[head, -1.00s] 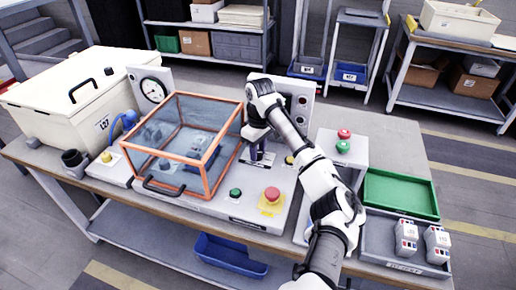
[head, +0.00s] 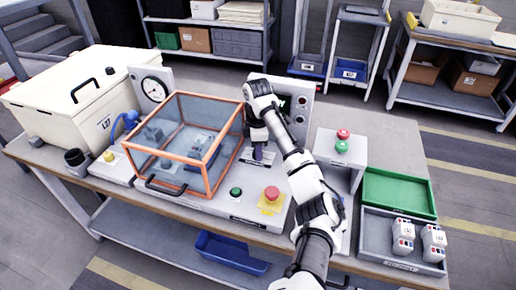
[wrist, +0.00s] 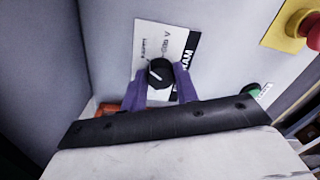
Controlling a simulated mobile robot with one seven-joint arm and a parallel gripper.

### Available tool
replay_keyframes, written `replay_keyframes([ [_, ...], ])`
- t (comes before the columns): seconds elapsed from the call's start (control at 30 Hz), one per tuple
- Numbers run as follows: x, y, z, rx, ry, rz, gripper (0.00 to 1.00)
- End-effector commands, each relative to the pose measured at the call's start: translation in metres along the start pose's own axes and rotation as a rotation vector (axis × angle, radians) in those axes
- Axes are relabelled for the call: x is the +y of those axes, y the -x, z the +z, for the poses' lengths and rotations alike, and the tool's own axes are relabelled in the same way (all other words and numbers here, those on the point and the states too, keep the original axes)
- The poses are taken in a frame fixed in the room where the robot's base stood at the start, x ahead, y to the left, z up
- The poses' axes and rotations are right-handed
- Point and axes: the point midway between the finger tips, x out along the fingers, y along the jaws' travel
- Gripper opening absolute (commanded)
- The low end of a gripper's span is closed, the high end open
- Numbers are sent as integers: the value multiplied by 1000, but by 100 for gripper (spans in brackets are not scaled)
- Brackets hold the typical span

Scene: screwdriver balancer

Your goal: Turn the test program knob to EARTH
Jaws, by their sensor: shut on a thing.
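The test program knob (wrist: 158,74) is a round black knob with a white pointer line, on a white label plate (wrist: 150,42) with partly readable print. In the wrist view the pointer slants toward the lower left; I cannot tell which word it marks. My gripper (wrist: 160,84) has purple fingers on either side of the knob and is shut on it. In the head view my gripper (head: 259,154) is on the grey panel, right of the orange-framed clear box, and the knob is hidden behind it.
The orange-framed clear box (head: 166,180) stands close left of my gripper. A red emergency button (head: 271,193) and a green button (head: 236,192) are in front. An upright unit (head: 300,103) stands behind. A green tray (head: 400,192) lies at the right.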

Motion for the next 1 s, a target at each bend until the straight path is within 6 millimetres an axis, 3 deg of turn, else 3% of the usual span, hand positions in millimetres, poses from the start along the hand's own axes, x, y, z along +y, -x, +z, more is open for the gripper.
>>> replay_keyframes([
  [0.6, 0, 1, -1, 0, 40, 0, 7],
  [0.63, 0, 1, -1, -1, 40, 0, 34],
  [0.77, 0, 0, 0, -1, 39, 0, 51],
  [1.0, 0, 0, 0, -1, 39, 0, 52],
])
